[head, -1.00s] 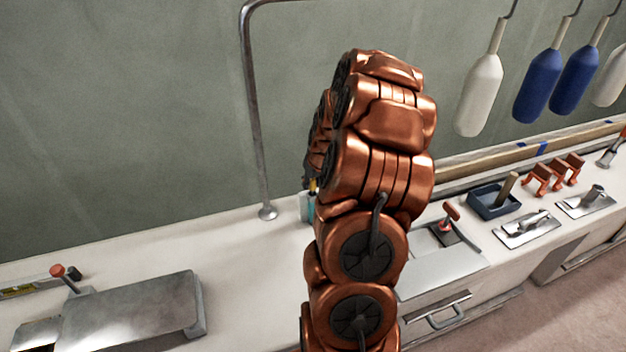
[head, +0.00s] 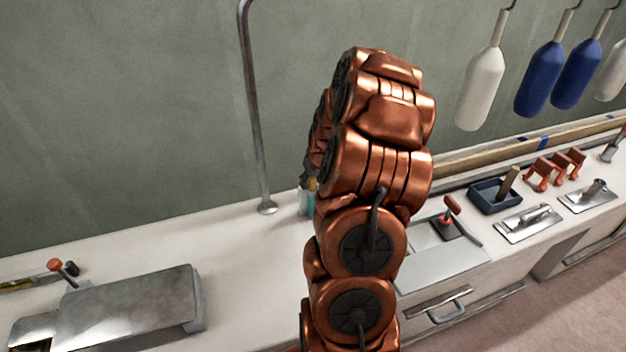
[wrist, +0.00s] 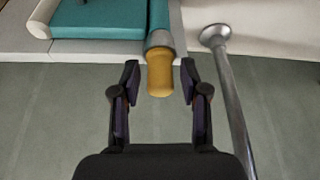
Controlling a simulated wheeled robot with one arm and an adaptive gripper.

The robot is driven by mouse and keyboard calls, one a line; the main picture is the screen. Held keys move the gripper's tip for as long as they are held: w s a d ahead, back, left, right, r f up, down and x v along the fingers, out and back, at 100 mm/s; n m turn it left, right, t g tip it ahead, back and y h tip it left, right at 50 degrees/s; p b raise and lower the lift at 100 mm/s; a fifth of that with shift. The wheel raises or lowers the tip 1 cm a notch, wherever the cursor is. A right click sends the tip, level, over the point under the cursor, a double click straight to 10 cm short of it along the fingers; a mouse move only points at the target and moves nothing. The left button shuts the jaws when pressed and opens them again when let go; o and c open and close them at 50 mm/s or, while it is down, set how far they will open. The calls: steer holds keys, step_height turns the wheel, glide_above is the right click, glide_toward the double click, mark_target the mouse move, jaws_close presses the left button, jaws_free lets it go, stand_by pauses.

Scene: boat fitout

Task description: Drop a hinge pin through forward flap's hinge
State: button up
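My gripper (wrist: 160,85) is open in the wrist view, with one finger on each side of a rounded yellow-orange end piece (wrist: 160,78). The fingers look apart from it. The piece joins a grey collar (wrist: 160,40) and a teal body. In the head view my copper arm hides the gripper; a small teal item (head: 311,205) shows beside it. A metal plate (head: 140,308) lies at the left, with a red-knobbed pin (head: 56,266) behind it. Another red-knobbed piece (head: 450,204) stands at the right. I cannot tell which part is the forward flap's hinge.
A metal pole (head: 256,120) rises from the bench close to the gripper; it also shows in the wrist view (wrist: 232,95). A blue tray (head: 490,197), metal plates with handles (head: 528,224) and orange clamps (head: 541,174) line the right.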

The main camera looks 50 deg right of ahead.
steer(key=shift+o, duration=0.7)
steer(key=shift+r, duration=0.15)
steer(key=v, duration=1.1)
steer(key=shift+s+r, duration=0.2)
steer(key=shift+r, duration=0.1)
steer(key=shift+a, duration=0.1)
